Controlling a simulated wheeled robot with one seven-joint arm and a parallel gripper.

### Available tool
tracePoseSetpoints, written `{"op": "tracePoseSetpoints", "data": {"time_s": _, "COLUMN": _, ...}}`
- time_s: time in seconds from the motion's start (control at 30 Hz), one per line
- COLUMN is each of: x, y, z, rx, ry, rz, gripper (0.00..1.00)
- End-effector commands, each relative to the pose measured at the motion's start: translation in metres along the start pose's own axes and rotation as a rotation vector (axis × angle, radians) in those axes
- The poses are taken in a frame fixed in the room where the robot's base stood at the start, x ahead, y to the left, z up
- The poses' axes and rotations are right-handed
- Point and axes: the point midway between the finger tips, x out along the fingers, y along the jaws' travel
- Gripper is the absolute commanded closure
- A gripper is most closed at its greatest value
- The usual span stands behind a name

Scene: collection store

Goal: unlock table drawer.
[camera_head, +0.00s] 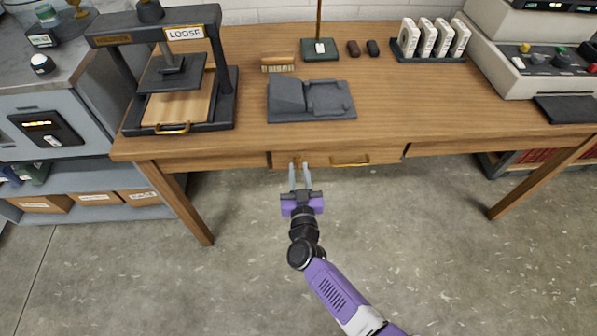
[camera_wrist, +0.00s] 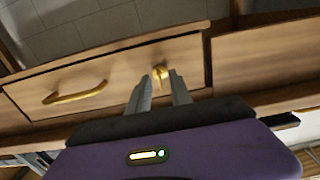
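The wooden table drawer (camera_head: 325,158) is closed under the front edge of the table. Its brass pull handle (camera_head: 350,161) is on the right half of its front; it also shows at the left in the wrist view (camera_wrist: 75,93). A small brass lock key or knob (camera_wrist: 160,74) sits on the drawer front near its other end. My gripper (camera_head: 299,166) is in front of the drawer, pointing at this brass piece. Its two grey fingers are apart, and in the wrist view the brass piece shows between the fingertips (camera_wrist: 160,77). Contact cannot be told.
On the table (camera_head: 230,140) stand a black press (camera_head: 180,75) with a "LOOSE" label, a dark grey tray-like block (camera_head: 310,100), a rack of white pieces (camera_head: 430,40) and a control console (camera_head: 540,65). A grey cabinet (camera_head: 60,110) is at left. The floor below is clear.

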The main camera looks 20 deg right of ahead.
Motion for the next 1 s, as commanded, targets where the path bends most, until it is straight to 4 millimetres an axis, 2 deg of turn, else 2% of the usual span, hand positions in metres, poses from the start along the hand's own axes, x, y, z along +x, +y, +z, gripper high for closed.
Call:
{"op": "tracePoseSetpoints", "data": {"time_s": 0.33, "x": 0.0053, "y": 0.0, "z": -0.0003, "rx": 0.0, "ry": 0.0, "rz": -0.001, "gripper": 0.75}}
{"op": "tracePoseSetpoints", "data": {"time_s": 0.47, "x": 0.0051, "y": -0.0001, "z": -0.0003, "rx": 0.0, "ry": 0.0, "rz": -0.001, "gripper": 0.98}}
{"op": "tracePoseSetpoints", "data": {"time_s": 0.5, "x": 0.0051, "y": -0.0001, "z": -0.0003, "rx": 0.0, "ry": 0.0, "rz": -0.001, "gripper": 1.0}}
{"op": "tracePoseSetpoints", "data": {"time_s": 1.0, "x": 0.0049, "y": 0.0, "z": -0.0004, "rx": 0.057, "ry": 0.0, "rz": -0.001, "gripper": 1.0}}
